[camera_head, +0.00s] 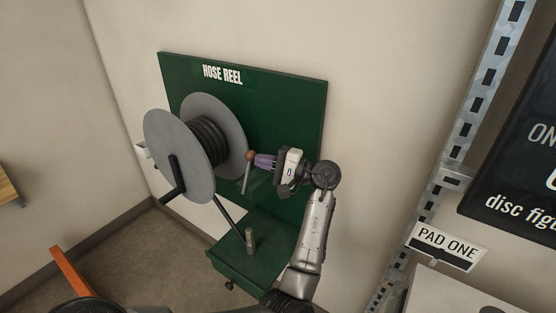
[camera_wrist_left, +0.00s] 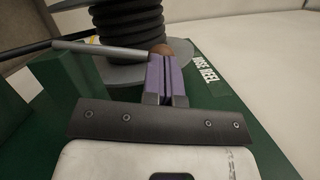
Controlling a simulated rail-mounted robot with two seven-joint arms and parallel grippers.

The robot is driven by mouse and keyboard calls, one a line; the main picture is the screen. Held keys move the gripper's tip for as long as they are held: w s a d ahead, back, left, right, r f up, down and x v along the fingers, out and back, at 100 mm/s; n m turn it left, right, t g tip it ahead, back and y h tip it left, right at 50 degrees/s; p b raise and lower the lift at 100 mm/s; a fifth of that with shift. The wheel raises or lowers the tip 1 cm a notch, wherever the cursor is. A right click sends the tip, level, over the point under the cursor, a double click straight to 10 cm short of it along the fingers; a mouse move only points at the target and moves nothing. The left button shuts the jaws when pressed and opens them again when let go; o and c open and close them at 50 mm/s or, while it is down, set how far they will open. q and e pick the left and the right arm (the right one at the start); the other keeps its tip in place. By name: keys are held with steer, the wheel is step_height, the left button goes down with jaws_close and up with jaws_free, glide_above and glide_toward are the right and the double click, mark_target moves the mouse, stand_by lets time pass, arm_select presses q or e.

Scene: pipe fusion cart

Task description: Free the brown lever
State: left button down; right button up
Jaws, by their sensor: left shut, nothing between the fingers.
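The brown lever has a round brown knob (camera_head: 250,156) on a thin grey rod, beside the hose reel (camera_head: 180,155) on the green board. In the head view the rod slants down and slightly left from the knob. My left gripper (camera_head: 262,160) has purple fingers and is shut and empty, its tips at the right side of the knob. In the left wrist view the closed fingers (camera_wrist_left: 163,75) partly cover the knob (camera_wrist_left: 174,47), and the rod runs off to the left. I cannot tell whether they touch. My right gripper is not in view.
The green HOSE REEL board (camera_head: 285,110) stands behind the reel, with a green base (camera_head: 245,262) below. A dark crank (camera_head: 173,180) sticks out from the reel's front disc. A short grey-green post (camera_head: 250,241) stands on the base.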

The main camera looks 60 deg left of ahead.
arm_select(q)
steer(key=s+n, duration=0.1)
steer(key=n, duration=0.1)
steer(key=s+d+n, duration=0.1)
steer(key=s, duration=0.1)
steer(key=s+d+n+h, duration=0.1)
steer(key=s+n, duration=0.1)
steer(key=shift+s+d+r+n+t, duration=0.1)
steer(key=shift+d+n+t, duration=0.05)
steer(key=shift+n+t, duration=0.2)
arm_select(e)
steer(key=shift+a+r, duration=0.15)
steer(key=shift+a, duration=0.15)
arm_select(q)
steer(key=shift+s+d, duration=0.15)
steer(key=shift+s, duration=0.15)
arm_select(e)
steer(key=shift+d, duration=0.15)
arm_select(q)
steer(key=shift+s+d+n+t+h, duration=0.1)
steer(key=shift+s+n+t+h, duration=0.05)
steer(key=shift+n+t+h, duration=0.15)
stand_by(0.6)
stand_by(0.4)
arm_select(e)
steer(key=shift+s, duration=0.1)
